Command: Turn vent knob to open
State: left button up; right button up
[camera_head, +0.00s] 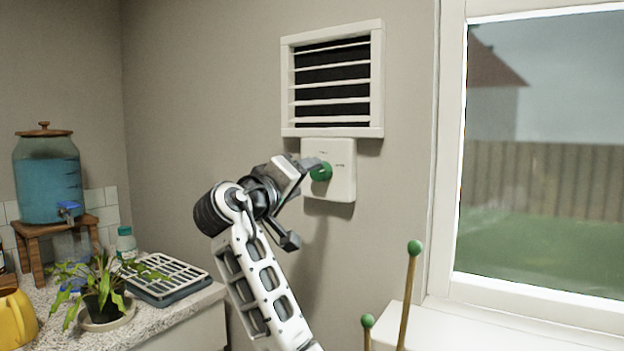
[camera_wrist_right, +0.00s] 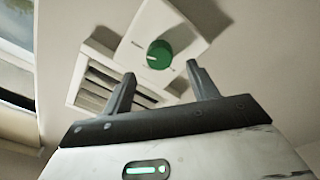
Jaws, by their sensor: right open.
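The green vent knob (camera_head: 321,172) sits on a white control box (camera_head: 342,184) on the wall, just below the vent. In the right wrist view the knob (camera_wrist_right: 159,54) shows round on the box (camera_wrist_right: 185,22), with a pale pointer mark on its face. My right gripper (camera_head: 312,166) is at the knob in the head view and partly covers its left side. In the wrist view the two fingers of my right gripper (camera_wrist_right: 159,75) are spread apart, one on each side of the knob. I cannot tell whether they touch it. My left gripper is not in view.
The white slatted vent (camera_head: 287,88) is above the box, its slats apart with dark gaps. A window (camera_head: 450,190) is at right. Two green-tipped stakes (camera_head: 408,290) rise in front. A counter at left holds a potted plant (camera_head: 100,290), drying rack (camera_head: 165,280) and water jar (camera_head: 47,180).

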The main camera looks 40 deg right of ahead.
jog(key=b+v, duration=0.1)
jog(key=v, duration=1)
jog(key=shift+w+d, duration=0.1)
